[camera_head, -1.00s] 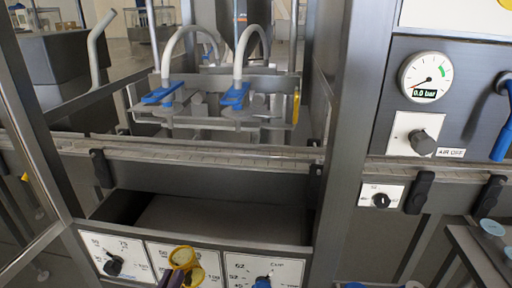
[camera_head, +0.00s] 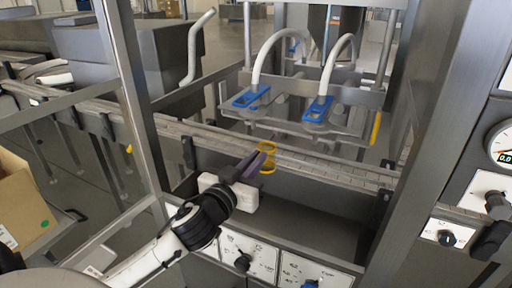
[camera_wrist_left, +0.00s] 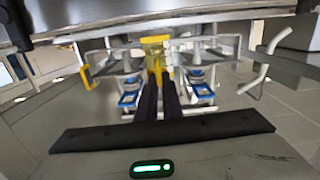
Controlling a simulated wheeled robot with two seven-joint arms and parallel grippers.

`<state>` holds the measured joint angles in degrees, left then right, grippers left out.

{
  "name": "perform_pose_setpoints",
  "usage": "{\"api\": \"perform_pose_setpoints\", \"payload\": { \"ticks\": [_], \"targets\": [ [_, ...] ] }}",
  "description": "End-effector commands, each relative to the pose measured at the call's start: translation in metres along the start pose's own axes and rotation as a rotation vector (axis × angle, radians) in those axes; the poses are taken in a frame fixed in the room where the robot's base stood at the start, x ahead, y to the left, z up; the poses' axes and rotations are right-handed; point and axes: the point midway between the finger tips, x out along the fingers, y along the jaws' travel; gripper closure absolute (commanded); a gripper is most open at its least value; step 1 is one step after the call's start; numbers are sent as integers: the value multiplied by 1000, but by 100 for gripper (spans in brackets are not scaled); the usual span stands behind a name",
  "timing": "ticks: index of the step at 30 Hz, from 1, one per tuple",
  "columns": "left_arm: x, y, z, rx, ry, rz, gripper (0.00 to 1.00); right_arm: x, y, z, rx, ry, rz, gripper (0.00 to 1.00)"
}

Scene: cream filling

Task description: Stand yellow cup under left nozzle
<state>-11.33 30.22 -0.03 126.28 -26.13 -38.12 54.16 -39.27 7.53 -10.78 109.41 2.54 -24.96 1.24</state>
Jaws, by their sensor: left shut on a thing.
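The yellow cup (camera_head: 267,147) is between the fingertips of my left gripper (camera_head: 257,165), which is shut on it. In the head view they appear in front of the conveyor's near rail, below and between the two filling heads. The left nozzle's blue-handled head (camera_head: 251,96) is above and to the left of the cup; the right one (camera_head: 318,108) is above and to the right. The outlets are hard to make out. In the left wrist view the cup (camera_wrist_left: 156,40) shows at the tips of the dark fingers (camera_wrist_left: 157,72). My right gripper is not visible.
The conveyor rail (camera_head: 325,171) runs across under the filling heads. A steel post (camera_head: 136,110) stands left of the cup and a wide frame (camera_head: 435,125) stands right. Control panels (camera_head: 249,254) lie below. A cardboard box (camera_head: 22,205) is at far left.

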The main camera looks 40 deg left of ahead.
Motion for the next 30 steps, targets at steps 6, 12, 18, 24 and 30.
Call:
{"api": "perform_pose_setpoints", "payload": {
  "ticks": [6, 12, 18, 24, 30],
  "targets": [
    [10, -3, -4, 1, -2, -2, 100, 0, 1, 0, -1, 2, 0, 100],
    [25, -3, -4, 1, 0, -1, 100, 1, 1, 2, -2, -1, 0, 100],
    [41, -3, -3, 1, 0, -1, 100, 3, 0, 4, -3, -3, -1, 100],
    [57, -3, -4, 2, 0, -2, 100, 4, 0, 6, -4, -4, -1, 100],
    [73, -3, -2, 0, -2, -1, 100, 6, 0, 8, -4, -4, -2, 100]
  ]
}}
